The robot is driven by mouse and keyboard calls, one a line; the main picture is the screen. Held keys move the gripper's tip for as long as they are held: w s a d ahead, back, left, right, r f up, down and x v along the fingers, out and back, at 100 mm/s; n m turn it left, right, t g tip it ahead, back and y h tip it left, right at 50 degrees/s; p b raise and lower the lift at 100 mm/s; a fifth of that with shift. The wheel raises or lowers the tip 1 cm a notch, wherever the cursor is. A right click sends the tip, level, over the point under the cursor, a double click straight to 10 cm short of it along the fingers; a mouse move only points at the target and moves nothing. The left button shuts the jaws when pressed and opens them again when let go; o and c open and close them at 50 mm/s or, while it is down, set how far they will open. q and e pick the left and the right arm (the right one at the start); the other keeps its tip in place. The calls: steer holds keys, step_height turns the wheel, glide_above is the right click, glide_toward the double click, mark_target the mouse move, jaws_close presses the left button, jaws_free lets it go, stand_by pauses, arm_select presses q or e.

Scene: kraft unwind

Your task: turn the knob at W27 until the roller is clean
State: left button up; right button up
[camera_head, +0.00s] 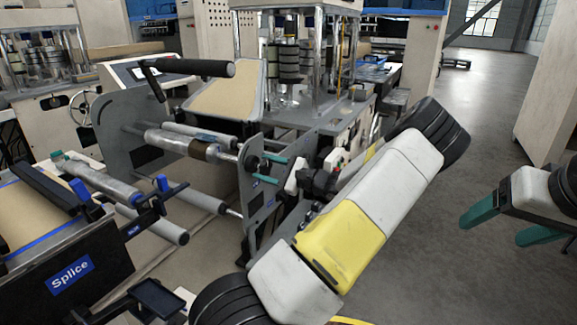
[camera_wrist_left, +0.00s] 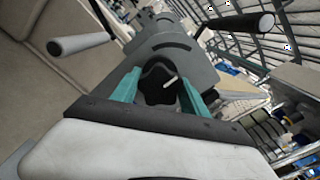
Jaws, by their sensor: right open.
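The black knob (camera_head: 252,158) sits on the grey side plate of the unwind stand. It also shows in the left wrist view (camera_wrist_left: 157,84), between the two teal fingers. My left gripper (camera_head: 268,168) is at the knob, one finger on either side; whether the fingers touch it is unclear. A silver roller (camera_head: 168,141) with a brown patch near its right end lies in line with the knob. I cannot read a W27 label. My right gripper (camera_head: 508,228) is open and empty at the far right, well away from the stand.
A black handle bar (camera_head: 205,67) stands above the roller. A Splice table (camera_head: 70,273) with a brown web is at the lower left. More rollers lie below. Open floor (camera_head: 480,110) is at the right, beside a pale cabinet (camera_head: 548,95).

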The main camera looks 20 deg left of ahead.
arm_select(q)
steer(key=c, duration=0.7)
steer(key=m, duration=0.4)
steer(key=shift+m, duration=0.3)
steer(key=shift+c, duration=0.2)
steer(key=m, duration=0.3)
steer(key=shift+m, duration=0.3)
steer(key=m, duration=0.6)
steer(key=shift+m, duration=0.4)
steer(key=o, duration=1.4)
steer(key=shift+s+d, duration=0.15)
steer(key=shift+d, duration=1.65)
steer(key=shift+s+d, duration=0.15)
steer(key=shift+d, duration=1.6)
